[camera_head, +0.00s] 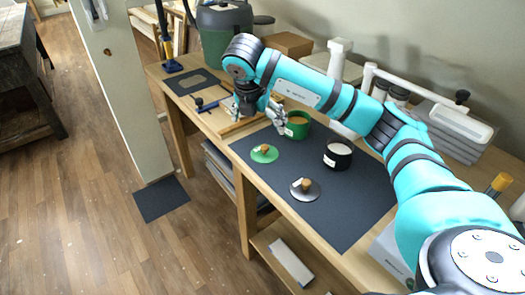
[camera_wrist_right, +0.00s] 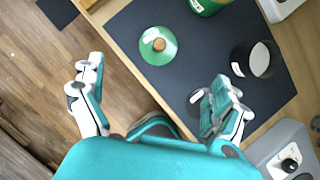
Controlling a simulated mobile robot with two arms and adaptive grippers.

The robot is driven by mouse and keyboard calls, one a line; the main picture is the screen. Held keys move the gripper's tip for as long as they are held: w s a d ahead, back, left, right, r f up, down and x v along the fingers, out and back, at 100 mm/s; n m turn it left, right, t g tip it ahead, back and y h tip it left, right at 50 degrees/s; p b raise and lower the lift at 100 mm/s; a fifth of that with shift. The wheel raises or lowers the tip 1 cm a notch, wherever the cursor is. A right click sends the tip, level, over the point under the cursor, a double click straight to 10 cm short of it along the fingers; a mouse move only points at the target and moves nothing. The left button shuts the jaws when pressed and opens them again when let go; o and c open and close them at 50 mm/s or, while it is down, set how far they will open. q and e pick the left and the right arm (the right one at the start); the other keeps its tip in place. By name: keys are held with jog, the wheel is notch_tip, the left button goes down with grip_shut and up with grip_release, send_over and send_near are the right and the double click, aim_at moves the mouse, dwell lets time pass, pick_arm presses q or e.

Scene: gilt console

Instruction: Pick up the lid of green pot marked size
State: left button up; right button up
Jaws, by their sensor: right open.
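The green lid (camera_head: 264,154) with a round wooden knob lies flat on the dark mat. In the wrist view the green lid (camera_wrist_right: 157,52) shows whole, its knob up and a small pale label beside it. The green pot (camera_head: 297,129) stands open behind it with a pale label; in the wrist view only part of the green pot (camera_wrist_right: 206,4) shows at the top edge. My right gripper (camera_head: 260,115) is open and empty above the table. In the wrist view its fingers (camera_wrist_right: 158,72) are spread wide, with the lid between and beyond them. My left gripper is not in view.
In the wrist view my right finger partly hides the grey lid. A green-grey canister (camera_head: 222,30) and white equipment stand behind.

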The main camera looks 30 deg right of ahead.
notch_tip(320, 180, down, 4)
jog(key=d, duration=0.1)
jog(key=p, duration=0.2)
send_over(265, 146)
jog(key=s+a, duration=0.2)
notch_tip(265, 146, down, 5)
jog(key=shift+w+f, duration=0.15)
jog(key=shift+w+d+f, duration=0.1)
jog(key=shift+d+f, duration=0.05)
jog(key=shift+f, duration=0.25)
jog(key=p+x, duration=0.1)
jog(key=x, duration=0.3)
jog(key=shift+w+d+f, duration=0.1)
jog(key=shift+w+d, duration=0.1)
jog(key=shift+f, duration=0.25)
jog(key=c, duration=0.3)
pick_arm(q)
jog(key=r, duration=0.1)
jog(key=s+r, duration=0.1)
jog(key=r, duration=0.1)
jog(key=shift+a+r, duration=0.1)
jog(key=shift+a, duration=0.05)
pick_arm(e)
jog(key=c, duration=1.2)
jog(key=shift+c, duration=0.2)
